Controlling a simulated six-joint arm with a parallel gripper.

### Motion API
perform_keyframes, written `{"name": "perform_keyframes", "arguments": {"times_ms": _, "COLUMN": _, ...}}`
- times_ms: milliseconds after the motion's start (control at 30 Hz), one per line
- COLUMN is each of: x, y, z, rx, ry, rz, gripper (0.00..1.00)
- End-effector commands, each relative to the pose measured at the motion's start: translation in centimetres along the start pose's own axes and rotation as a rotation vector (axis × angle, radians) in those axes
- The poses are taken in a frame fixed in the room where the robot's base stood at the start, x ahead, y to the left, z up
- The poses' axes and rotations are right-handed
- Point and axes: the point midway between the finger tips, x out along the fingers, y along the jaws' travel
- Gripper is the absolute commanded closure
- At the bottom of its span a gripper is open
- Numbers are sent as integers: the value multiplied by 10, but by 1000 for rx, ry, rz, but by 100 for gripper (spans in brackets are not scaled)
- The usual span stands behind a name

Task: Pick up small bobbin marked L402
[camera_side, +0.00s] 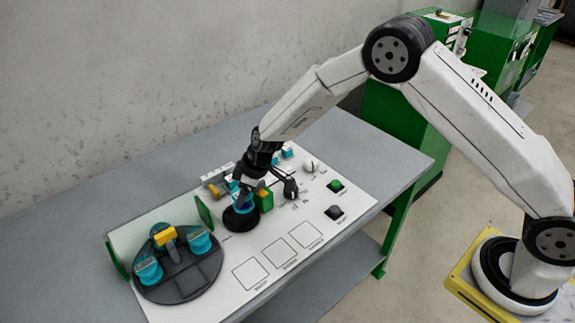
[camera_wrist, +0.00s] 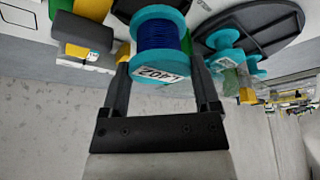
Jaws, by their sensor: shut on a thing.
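The small bobbin (camera_wrist: 158,38) has teal flanges, dark blue cable and a white label that reads L402 upside down in the wrist view. My gripper (camera_wrist: 163,78) has a dark finger on each side of it and is shut on it. In the side view my gripper (camera_side: 247,184) points down, and the teal bobbin (camera_side: 242,207) shows in part below it, at a round black base (camera_side: 240,219) on the white panel. I cannot tell whether the bobbin touches that base.
A dark round turntable (camera_side: 181,279) at the panel's front left carries teal bobbins (camera_side: 149,270) and a yellow-topped block (camera_side: 165,237). Green upright plates (camera_side: 204,212) stand near it. Knobs and buttons (camera_side: 335,186) lie to the right. Marked squares (camera_side: 278,252) on the panel are empty.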

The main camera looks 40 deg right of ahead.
Motion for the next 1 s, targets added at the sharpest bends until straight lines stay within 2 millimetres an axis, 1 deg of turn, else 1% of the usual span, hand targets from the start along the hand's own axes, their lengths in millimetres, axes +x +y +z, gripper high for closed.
{"name": "perform_keyframes", "arguments": {"times_ms": 33, "x": -9, "y": -2, "z": 1, "rx": 0, "ry": 2, "rz": 1, "gripper": 90}}
{"name": "perform_keyframes", "arguments": {"times_ms": 333, "x": -52, "y": -18, "z": 12, "rx": 1, "ry": 3, "rz": 2, "gripper": 90}}
{"name": "perform_keyframes", "arguments": {"times_ms": 700, "x": -89, "y": -45, "z": 45, "rx": 1, "ry": 2, "rz": 1, "gripper": 90}}
{"name": "perform_keyframes", "arguments": {"times_ms": 1000, "x": -109, "y": -59, "z": 62, "rx": 1, "ry": 1, "rz": 2, "gripper": 90}}
